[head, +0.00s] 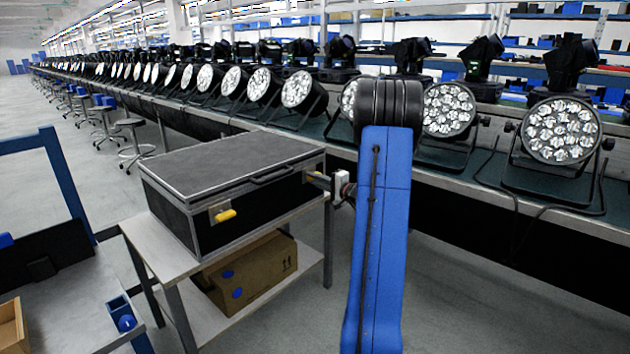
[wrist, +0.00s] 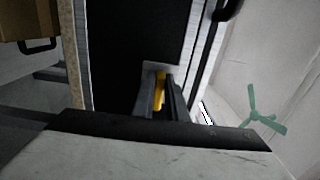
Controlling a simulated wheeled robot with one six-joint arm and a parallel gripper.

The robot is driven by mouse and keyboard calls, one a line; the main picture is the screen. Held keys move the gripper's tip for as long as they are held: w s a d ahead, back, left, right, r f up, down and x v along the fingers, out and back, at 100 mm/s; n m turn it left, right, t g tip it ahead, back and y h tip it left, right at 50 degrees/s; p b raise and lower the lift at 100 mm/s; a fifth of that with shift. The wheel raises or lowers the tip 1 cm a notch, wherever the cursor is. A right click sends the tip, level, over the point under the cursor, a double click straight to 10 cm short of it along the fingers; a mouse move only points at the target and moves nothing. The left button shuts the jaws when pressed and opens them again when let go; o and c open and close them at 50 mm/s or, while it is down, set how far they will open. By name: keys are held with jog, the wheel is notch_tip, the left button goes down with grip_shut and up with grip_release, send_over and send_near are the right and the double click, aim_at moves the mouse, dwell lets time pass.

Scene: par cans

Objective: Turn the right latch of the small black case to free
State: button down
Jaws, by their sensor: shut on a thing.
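The small black case (head: 165,205), with a grey lid and silver edges, stands shut on a small table in the head view. Its left latch (head: 225,215) shows a yellow lever lying roughly along the lid seam. My gripper (head: 313,178) is at the right end of the case's front. In the wrist view my gripper (wrist: 161,97) is shut on the yellow lever of the right latch (wrist: 160,88), one dark finger on each side. The lever looks roughly parallel to the case's silver edge. The fingers hide part of it. The case front (wrist: 128,45) fills the middle.
The small table (head: 155,250) has a cardboard box (head: 255,275) on its lower shelf. A long bench of par cans (head: 560,130) runs behind my arm. A blue-framed cart (head: 65,170) stands at the left. Grey floor is open at the lower right.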

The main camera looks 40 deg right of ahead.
jog(key=shift+f, duration=0.1)
jog(key=c, duration=1.8)
grip_release()
jog(key=shift+o, duration=0.2)
jog(key=shift+s, duration=0.1)
jog(key=s+d, duration=0.1)
jog(key=s, duration=1.6)
jog(key=shift+s+d, duration=0.15)
